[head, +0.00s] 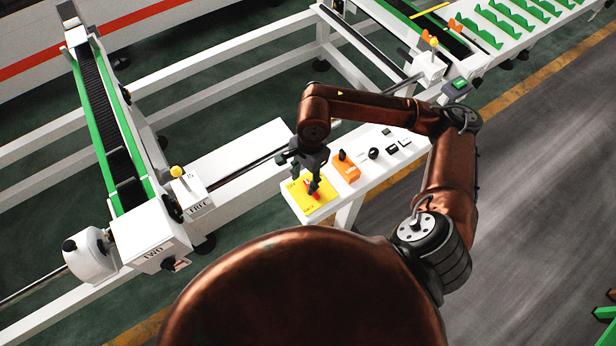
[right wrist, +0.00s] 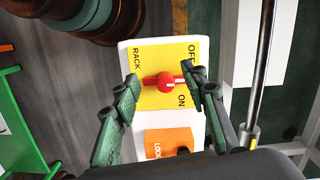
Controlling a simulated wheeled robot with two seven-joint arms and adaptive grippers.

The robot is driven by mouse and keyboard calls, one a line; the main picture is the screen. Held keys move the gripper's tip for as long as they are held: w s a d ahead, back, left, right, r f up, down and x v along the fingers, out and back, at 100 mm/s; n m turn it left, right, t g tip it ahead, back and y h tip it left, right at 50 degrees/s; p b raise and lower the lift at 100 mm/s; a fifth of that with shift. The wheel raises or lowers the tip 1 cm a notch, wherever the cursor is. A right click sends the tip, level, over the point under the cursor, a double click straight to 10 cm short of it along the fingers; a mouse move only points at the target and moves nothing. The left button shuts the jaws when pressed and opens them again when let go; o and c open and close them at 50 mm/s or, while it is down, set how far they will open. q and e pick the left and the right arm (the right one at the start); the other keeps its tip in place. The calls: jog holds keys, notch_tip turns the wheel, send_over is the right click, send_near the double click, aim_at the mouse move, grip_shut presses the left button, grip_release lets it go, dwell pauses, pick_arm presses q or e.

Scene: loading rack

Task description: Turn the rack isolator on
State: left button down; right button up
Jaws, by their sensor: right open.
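The rack isolator is a red rotary knob (right wrist: 165,82) on a yellow plate (right wrist: 150,57) lettered RACK, OFF and ON. In the right wrist view its handle lies roughly crosswise, with OFF to the upper right and ON to the lower right. In the head view the yellow plate (head: 318,205) is at the near left end of the white panel, and the red knob (head: 313,194) is partly hidden by my gripper. My right gripper (head: 308,181) is open over the knob. In the right wrist view its fingers (right wrist: 166,81) stand either side of the knob; contact cannot be told.
An orange lock block (head: 346,167) sits beside the yellow plate, with a black knob (head: 373,153) and small switches beyond. A white rail frame with a green-edged conveyor (head: 105,120) is at left. A green button box (head: 459,85) is at upper right.

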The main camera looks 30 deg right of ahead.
jog(key=d, duration=0.1)
jog(key=w+d+h, duration=0.1)
jog(key=d, duration=0.1)
jog(key=shift+d, duration=0.15)
notch_tip(320, 180, down, 6)
jog(key=shift+s+p, duration=0.1)
jog(key=shift+p, duration=0.7)
jog(key=shift+f, duration=0.75)
jog(key=shift+c, duration=0.4)
jog(key=shift+c, duration=0.7)
grip_shut()
